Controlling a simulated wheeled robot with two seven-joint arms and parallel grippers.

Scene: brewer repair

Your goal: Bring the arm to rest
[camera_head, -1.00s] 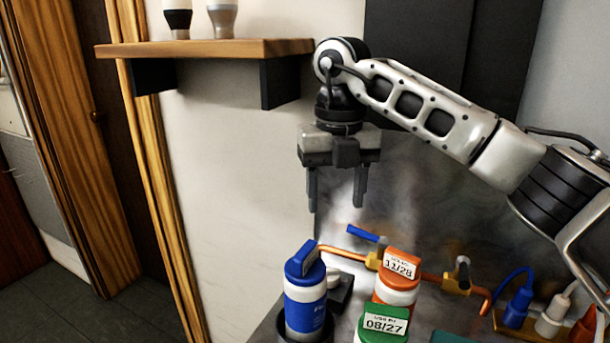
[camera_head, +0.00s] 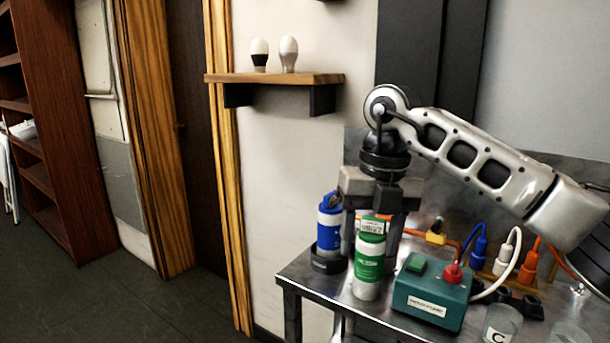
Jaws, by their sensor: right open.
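My right gripper (camera_head: 372,232) points down over the metal table (camera_head: 378,312), its arm coming in from the right. Its jaws are open, and one finger is partly hidden behind the green-and-white canister. The green-and-white canister (camera_head: 368,268) stands upright in front of the gripper, with a label on its top. The blue-and-white canister (camera_head: 329,230) stands in a dark holder (camera_head: 328,263) just left of the gripper. An orange cap shows only in part behind the green canister. My left gripper is not in view.
A green box (camera_head: 428,296) with a red plug sits right of the canisters. Blue, white and orange plugs (camera_head: 503,262) with cables stand behind it. A clear cup (camera_head: 501,325) marked C is at the front. A wooden shelf (camera_head: 275,78) holds two bulb-like items. Floor at left is clear.

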